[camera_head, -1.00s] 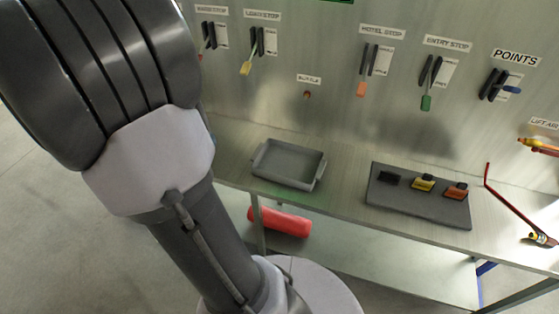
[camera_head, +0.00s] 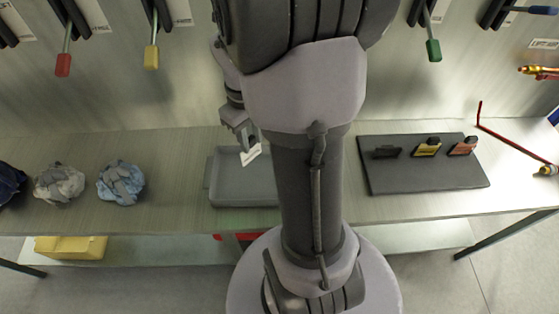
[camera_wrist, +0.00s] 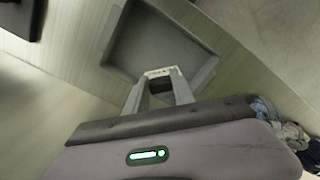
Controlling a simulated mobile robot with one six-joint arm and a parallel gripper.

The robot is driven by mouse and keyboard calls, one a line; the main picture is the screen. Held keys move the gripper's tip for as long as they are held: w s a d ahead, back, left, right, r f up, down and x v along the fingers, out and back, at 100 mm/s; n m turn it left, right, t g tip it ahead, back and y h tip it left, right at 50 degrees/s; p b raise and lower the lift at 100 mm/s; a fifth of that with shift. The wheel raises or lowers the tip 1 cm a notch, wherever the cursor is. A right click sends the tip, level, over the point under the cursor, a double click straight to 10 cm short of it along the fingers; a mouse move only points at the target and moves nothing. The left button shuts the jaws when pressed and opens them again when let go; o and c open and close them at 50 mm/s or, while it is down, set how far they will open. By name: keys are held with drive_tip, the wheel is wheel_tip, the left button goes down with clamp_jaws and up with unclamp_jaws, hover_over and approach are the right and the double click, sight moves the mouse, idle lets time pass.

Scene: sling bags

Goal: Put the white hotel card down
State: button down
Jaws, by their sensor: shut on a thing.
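The white hotel card (camera_head: 251,154) is a small pale piece at the tips of my gripper (camera_head: 247,143), tilted. My gripper is shut on it and holds it above the back part of the grey tray (camera_head: 228,193). In the wrist view the card (camera_wrist: 158,72) shows as a pale strip with dark lettering between the fingertips (camera_wrist: 160,78). The tray (camera_wrist: 118,60) lies beyond it there and looks empty where I see it. In the head view my arm hides the tray's right side.
Crumpled grey cloth (camera_head: 60,183) and blue cloth (camera_head: 122,183) lie on the bench left of the tray. A dark board (camera_head: 420,180) with small black, yellow and orange holders stands to the right. Levers, including a green-tipped one (camera_head: 433,50), hang on the back panel.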

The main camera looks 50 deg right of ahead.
wheel_tip(320, 180, down, 10)
drive_tip(key=b, duration=0.4)
drive_tip(key=shift+s+f, duration=0.15)
drive_tip(key=shift+d, duration=0.1)
drive_tip(key=c, duration=1.1)
unclamp_jaws()
